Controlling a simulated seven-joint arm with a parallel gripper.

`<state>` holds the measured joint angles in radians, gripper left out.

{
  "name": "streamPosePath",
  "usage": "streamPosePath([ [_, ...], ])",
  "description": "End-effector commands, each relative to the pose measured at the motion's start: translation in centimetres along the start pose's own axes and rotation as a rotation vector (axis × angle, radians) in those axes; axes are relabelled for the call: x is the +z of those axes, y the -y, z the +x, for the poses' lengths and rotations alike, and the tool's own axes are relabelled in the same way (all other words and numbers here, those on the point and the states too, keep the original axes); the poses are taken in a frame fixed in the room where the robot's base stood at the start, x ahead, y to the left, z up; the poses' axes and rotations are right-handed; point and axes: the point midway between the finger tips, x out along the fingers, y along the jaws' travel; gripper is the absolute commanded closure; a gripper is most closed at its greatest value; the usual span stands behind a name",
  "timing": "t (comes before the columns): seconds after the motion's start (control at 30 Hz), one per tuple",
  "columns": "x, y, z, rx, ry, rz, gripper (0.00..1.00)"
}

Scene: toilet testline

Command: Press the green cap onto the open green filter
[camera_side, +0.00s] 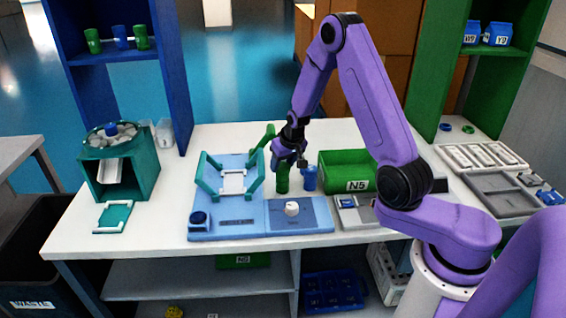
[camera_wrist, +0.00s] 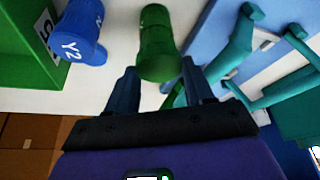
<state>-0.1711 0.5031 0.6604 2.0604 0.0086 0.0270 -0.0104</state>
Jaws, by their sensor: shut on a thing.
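A green filter (camera_side: 282,184) stands upright on the white table, directly below my gripper (camera_side: 289,160). In the wrist view the green filter (camera_wrist: 155,22) runs away from the camera. Its near, wider end looks like the green cap (camera_wrist: 160,66), between the two fingers of my gripper (camera_wrist: 159,75). My gripper is shut on this green cap. The cap and filter appear in line and touching; I cannot tell whether the cap is fully seated.
A blue filter marked Y2 (camera_wrist: 80,32) stands close beside, also in the side view (camera_side: 310,178). The green bin N5 (camera_side: 357,185) is to its right. A blue fixture board (camera_side: 236,222) with teal arms (camera_side: 209,178) lies to the left.

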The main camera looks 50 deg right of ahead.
Motion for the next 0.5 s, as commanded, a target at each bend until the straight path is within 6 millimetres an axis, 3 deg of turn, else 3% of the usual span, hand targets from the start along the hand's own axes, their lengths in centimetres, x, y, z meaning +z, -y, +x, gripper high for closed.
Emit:
streamPosePath([
  [0.23, 0.01, 0.00, 0.00, 0.000, 0.000, 0.000, 0.76],
  [0.27, 0.01, 0.00, 0.00, 0.000, 0.000, 0.000, 0.38],
  [0.3, 0.01, 0.00, 0.00, 0.000, 0.000, 0.000, 0.25],
  [0.33, 0.01, 0.00, 0.00, 0.000, 0.000, 0.000, 0.18],
  [0.5, 0.01, 0.00, 0.00, 0.000, 0.000, 0.000, 0.18],
])
